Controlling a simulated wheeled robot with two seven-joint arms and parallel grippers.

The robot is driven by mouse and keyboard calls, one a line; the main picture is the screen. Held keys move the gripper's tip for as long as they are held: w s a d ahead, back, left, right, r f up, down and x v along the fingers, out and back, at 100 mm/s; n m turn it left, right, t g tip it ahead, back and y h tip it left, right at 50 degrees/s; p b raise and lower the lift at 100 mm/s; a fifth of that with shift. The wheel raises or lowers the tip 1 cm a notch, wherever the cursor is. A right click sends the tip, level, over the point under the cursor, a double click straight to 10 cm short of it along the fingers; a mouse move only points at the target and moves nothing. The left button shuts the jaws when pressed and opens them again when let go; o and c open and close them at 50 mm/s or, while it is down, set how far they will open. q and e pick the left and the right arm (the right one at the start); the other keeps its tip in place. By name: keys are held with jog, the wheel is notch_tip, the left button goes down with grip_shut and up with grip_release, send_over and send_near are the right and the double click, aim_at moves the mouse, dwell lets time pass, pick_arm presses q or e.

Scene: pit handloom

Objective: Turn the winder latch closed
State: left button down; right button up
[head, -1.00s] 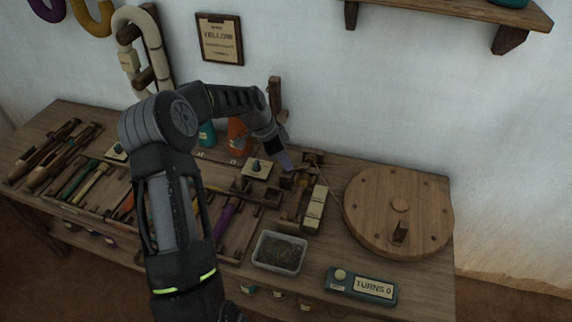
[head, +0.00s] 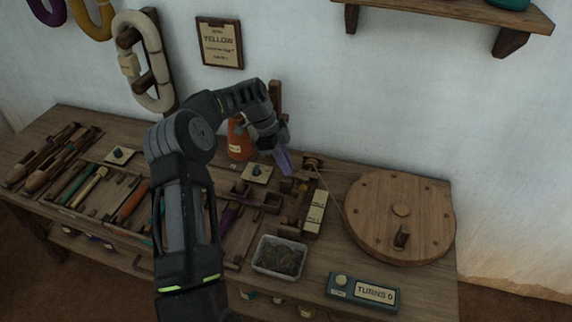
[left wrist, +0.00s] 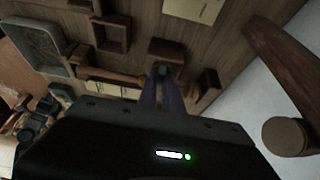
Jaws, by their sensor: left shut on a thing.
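The winder (head: 299,192) is a small dark wooden assembly at the back of the bench, left of the big round wooden disc (head: 376,232). Cream label plates (head: 316,212) are on its right side. My left gripper (head: 284,163), with purple fingers, points down at the winder's back left part. In the left wrist view its fingers (left wrist: 162,88) are shut on a small teal-tipped piece (left wrist: 162,69), beside a wooden block (left wrist: 166,50). This piece appears to be the winder latch; the fingers hide most of it, and its angle is unclear. My right gripper is out of view.
A grey tray (head: 257,269) of dark bits and a counter box reading TURNS 0 (head: 362,292) lie in front. An orange cone (head: 239,140) stands behind my arm. A thin thread runs from the winder toward the disc. Several tools lie at left.

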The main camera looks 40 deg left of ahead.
pick_arm(q)
jog(key=c, duration=1.5)
grip_release()
jog(key=shift+r, duration=0.1)
jog(key=w+v, duration=0.1)
jog(key=v, duration=0.6)
jog(key=shift+s+a+r, duration=0.2)
jog(key=shift+s+r, duration=0.05)
jog(key=shift+s, duration=0.3)
